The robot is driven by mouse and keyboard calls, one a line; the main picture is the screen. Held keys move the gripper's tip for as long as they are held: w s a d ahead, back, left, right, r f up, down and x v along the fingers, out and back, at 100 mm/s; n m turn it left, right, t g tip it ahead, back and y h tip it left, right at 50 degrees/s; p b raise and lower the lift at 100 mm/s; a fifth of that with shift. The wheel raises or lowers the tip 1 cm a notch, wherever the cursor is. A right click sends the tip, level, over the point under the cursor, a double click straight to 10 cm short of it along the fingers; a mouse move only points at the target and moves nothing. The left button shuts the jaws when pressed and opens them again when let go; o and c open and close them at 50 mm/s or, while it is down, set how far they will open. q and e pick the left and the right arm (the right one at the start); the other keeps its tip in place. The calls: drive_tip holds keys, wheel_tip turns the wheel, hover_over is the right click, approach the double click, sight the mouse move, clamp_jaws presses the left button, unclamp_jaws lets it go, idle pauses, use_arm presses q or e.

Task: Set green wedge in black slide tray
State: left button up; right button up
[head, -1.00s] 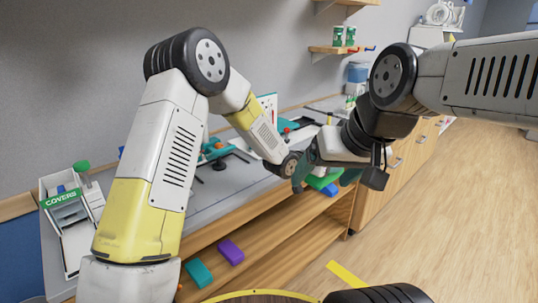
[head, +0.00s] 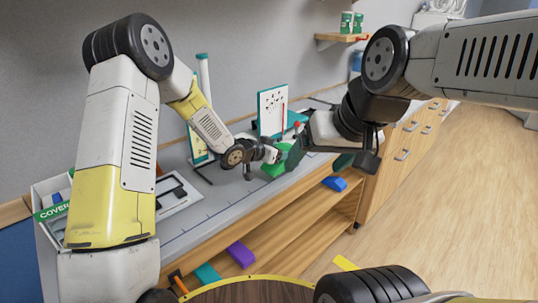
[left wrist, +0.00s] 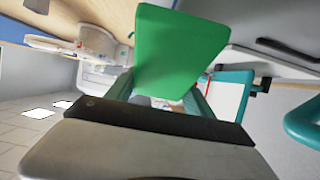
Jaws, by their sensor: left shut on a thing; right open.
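The green wedge (head: 278,163) is in my left gripper (head: 270,155), above the grey bench. In the left wrist view the green wedge (left wrist: 180,55) stands out large beyond the teal fingers, which are shut on it. My right gripper (head: 320,158) is open and empty, just right of the wedge, its dark teal fingers apart. A black piece (head: 172,193) lies on a white board at the left of the bench. It may be the black slide tray, but I cannot tell for certain.
A COVERS bin (head: 52,210) stands at the bench's left end. A white panel with dark dots (head: 272,110) stands behind the wedge. The bench front between is clear.

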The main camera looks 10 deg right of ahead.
use_arm(q)
drive_tip(key=shift+w+a+f, duration=0.1)
drive_tip(key=shift+w+a, duration=0.05)
drive_tip(key=shift+a, duration=0.45)
drive_tip(key=shift+w+a, duration=0.1)
drive_tip(key=shift+a, duration=0.45)
drive_tip(key=shift+w+a+f, duration=0.1)
drive_tip(key=shift+a+f, duration=0.15)
drive_tip(key=shift+f, duration=0.65)
drive_tip(key=shift+a+f, duration=0.2)
drive_tip(key=shift+f, duration=0.7)
drive_tip(key=shift+f, duration=0.1)
drive_tip(key=o, duration=1.3)
drive_tip(key=shift+o, duration=0.2)
drive_tip(key=v, duration=1.2)
